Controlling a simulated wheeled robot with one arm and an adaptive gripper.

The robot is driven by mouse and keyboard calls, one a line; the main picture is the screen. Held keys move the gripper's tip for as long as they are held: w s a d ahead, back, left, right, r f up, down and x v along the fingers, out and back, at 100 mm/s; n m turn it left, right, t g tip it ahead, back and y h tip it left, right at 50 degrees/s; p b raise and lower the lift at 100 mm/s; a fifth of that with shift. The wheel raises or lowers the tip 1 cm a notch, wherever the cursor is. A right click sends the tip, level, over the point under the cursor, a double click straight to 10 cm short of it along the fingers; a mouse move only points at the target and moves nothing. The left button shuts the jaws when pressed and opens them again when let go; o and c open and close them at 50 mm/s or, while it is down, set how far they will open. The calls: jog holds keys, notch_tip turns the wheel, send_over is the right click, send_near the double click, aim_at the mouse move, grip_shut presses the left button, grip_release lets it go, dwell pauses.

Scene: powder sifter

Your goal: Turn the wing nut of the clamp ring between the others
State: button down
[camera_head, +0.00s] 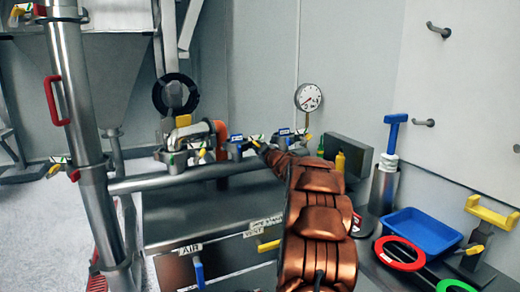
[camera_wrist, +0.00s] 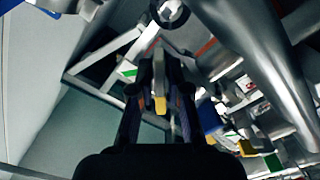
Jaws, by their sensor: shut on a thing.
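My arm reaches across the bench in the camera_head view to a row of clamp rings on the horizontal steel pipe. My gripper (camera_head: 262,147) is at the middle clamp ring (camera_head: 237,149), and a small yellow part shows at its tip. The wrist view shows my gripper (camera_wrist: 160,85) with both fingers close together, shut on the yellow-tipped wing nut (camera_wrist: 160,104). Another clamp ring (camera_head: 174,160) is to the left and one (camera_head: 286,138) to the right, partly behind my arm.
A pressure gauge (camera_head: 308,97) stands behind the right clamp. A thick upright pipe (camera_head: 75,110) is at left. A blue tray (camera_head: 422,232), a red ring (camera_head: 400,253) and a blue-handled tool (camera_head: 394,128) are at right. Yellow and green bottles stand beside my arm.

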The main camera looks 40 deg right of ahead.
jog(key=c, duration=1.3)
grip_release()
jog(key=shift+o, duration=0.2)
jog(key=shift+s, duration=0.1)
jog(key=v, duration=1.2)
